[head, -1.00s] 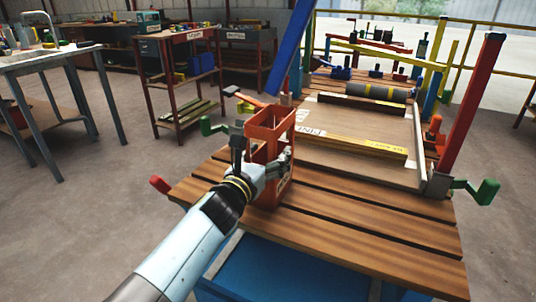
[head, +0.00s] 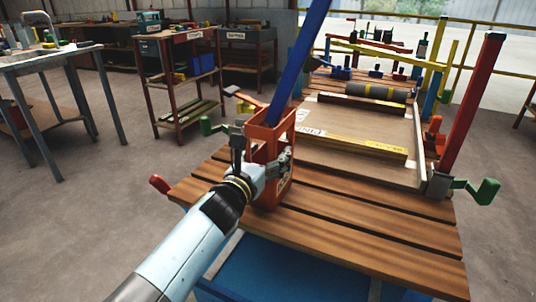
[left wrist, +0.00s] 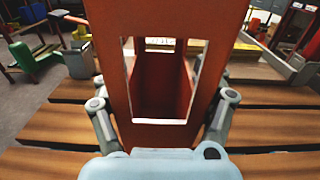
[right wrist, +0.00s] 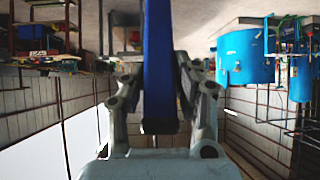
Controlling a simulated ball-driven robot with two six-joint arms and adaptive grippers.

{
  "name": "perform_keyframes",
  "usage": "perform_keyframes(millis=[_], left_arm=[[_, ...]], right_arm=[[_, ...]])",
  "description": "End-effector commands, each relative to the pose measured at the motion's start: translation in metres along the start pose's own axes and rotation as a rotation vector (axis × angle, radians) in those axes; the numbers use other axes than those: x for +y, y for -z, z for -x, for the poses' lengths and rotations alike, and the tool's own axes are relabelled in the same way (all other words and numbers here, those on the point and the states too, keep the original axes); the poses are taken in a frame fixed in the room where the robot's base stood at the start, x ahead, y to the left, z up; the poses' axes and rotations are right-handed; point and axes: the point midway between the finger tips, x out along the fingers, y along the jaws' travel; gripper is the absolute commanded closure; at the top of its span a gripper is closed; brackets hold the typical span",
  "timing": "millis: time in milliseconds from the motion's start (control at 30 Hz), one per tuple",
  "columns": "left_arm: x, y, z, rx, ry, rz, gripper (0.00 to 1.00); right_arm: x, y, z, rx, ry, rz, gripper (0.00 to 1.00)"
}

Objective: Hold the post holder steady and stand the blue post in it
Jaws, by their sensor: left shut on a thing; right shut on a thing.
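The orange-red post holder (head: 264,139) stands upright on the slatted wooden bench. My left gripper (head: 263,160) is shut on it, a finger on either side. In the left wrist view the holder (left wrist: 160,135) fills the middle; its window shows an interior with no blue in it. The blue post (head: 298,65) slants down to the holder's top, its lower end at the opening. I cannot tell how far it is inside. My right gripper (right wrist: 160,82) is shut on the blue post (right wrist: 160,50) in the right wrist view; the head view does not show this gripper.
The slatted bench (head: 350,225) is clear in front and to the right of the holder. Yellow-black bars (head: 365,145) lie behind it. A red post (head: 472,100) stands at the right, with a green handle (head: 480,190) by its foot.

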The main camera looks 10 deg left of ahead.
Motion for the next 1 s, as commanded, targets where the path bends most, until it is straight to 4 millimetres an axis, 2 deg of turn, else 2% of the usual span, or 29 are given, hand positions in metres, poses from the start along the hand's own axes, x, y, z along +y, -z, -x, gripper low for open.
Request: perform_keyframes(millis=[300, 600, 633, 833, 1000], left_arm=[[0.0, 0.0, 0.0, 0.0, 0.0, 0.0, 0.72], [0.0, 0.0, 0.0, 0.0, 0.0, 0.0, 0.72], [0.0, 0.0, 0.0, 0.0, 0.0, 0.0, 0.72], [0.0, 0.0, 0.0, 0.0, 0.0, 0.0, 0.72], [0.0, 0.0, 0.0, -0.001, 0.0, 0.0, 0.72]], right_arm=[[0.0, -0.015, -0.011, 0.001, -0.001, 0.001, 1.0], [0.0, -0.016, -0.012, 0.002, -0.001, 0.002, 1.0], [0.0, -0.016, -0.012, 0.001, -0.001, 0.002, 0.7], [0.0, -0.016, -0.013, 0.001, -0.001, 0.001, 0.44], [0.0, -0.017, -0.013, 0.001, 0.0, 0.001, 0.44]])
